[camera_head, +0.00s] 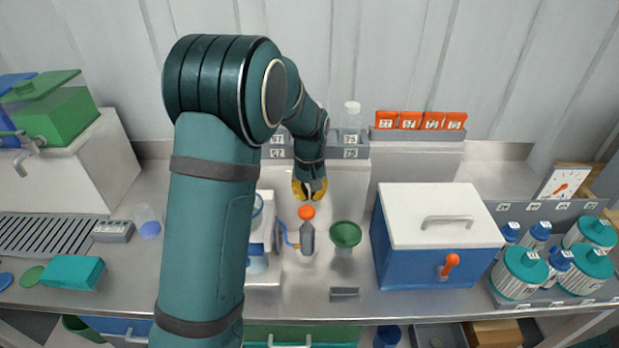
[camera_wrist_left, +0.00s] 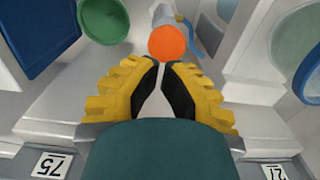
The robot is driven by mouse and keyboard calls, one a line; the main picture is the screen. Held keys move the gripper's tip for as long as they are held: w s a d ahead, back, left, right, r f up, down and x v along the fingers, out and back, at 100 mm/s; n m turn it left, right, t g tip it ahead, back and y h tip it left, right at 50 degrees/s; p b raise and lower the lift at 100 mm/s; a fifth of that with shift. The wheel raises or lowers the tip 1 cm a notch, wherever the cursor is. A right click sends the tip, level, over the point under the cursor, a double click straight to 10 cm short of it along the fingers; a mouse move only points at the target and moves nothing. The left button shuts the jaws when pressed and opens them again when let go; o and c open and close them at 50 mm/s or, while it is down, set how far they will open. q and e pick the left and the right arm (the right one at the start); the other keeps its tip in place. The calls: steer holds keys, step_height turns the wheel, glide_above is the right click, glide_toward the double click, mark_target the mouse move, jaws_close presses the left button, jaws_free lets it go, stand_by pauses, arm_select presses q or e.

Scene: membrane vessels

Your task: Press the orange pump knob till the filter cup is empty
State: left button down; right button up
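The orange pump knob (camera_head: 307,212) tops a grey pump body (camera_head: 307,238) with a blue tube on its left. My left gripper (camera_head: 311,198) hangs just above and behind the knob, its yellow fingers pointing down and the tips drawn nearly together, holding nothing. In the left wrist view the knob (camera_wrist_left: 167,43) lies just beyond the fingertips (camera_wrist_left: 160,64), with no clear contact. A clear blue-rimmed vessel (camera_head: 257,205), apparently the filter cup, is mostly hidden behind my left arm. A pale round cup (camera_wrist_left: 300,50) shows at right in the wrist view. Its liquid level cannot be told. My right gripper is out of view.
A green funnel (camera_head: 345,234) stands close right of the pump. A blue box with a white lid (camera_head: 436,225) stands farther right, beside several teal-capped bottles (camera_head: 521,271). A small grey block (camera_head: 345,294) lies in front. Orange numbered blocks (camera_head: 420,120) line the back shelf.

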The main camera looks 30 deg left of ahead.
mark_target(309, 208)
arm_select(q)
steer(key=shift+f, duration=1.8)
steer(key=shift+f, duration=0.1)
step_height(309, 208, down, 5)
steer(key=b, duration=0.3)
steer(key=shift+s+r, duration=0.15)
steer(key=shift+r, duration=0.1)
steer(key=shift+r+p, duration=0.5)
steer(key=shift+p, duration=0.15)
step_height(309, 208, up, 4)
steer(key=p, duration=0.3)
step_height(309, 208, up, 9)
